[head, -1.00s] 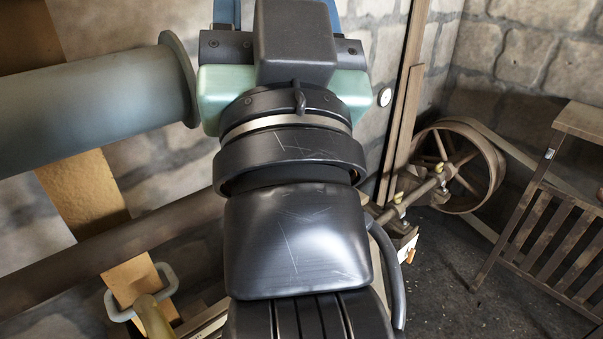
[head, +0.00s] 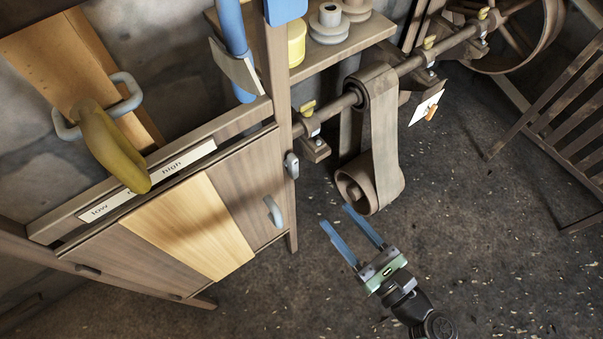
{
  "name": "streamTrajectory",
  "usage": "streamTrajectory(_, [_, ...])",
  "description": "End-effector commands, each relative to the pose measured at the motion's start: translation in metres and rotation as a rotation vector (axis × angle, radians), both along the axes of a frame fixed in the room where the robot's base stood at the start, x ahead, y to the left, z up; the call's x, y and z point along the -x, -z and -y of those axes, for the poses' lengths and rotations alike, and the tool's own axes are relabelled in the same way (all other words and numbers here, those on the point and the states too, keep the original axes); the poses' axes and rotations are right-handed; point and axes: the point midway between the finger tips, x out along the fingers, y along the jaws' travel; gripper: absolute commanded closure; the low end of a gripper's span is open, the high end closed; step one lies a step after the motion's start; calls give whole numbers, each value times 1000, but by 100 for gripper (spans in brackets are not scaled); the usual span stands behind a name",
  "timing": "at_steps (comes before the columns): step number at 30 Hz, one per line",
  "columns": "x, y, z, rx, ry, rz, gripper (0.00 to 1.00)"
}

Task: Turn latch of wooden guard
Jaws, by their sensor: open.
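A wooden guard panel (head: 130,257) with a paler middle board stands at left, below a strip marked "low" and "high". A small grey latch (head: 291,165) sits on the post at its right edge. A grey handle (head: 273,211) is on the panel's right board. My gripper (head: 337,216) has two long blue fingers, spread apart with nothing between them. It is to the right of and below the latch in the picture, apart from it and the panel, with its fingers pointing up and left over the floor.
A wide belt (head: 378,130) hangs from the shaft (head: 410,65) around a lower pulley, just above my fingertips in the picture. A yellow lever (head: 113,150) stands over the panel. A slatted wooden frame (head: 570,125) is at right. The floor below is clear.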

Motion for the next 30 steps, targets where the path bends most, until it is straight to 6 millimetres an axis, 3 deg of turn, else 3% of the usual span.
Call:
streamTrajectory(5, [-14, -1, -11, -12, -3, -1, 49])
streamTrajectory(19, [-88, -1, -65, -7, -3, 1, 49])
streamTrajectory(30, [-104, -1, -76, -6, 0, 0, 49])
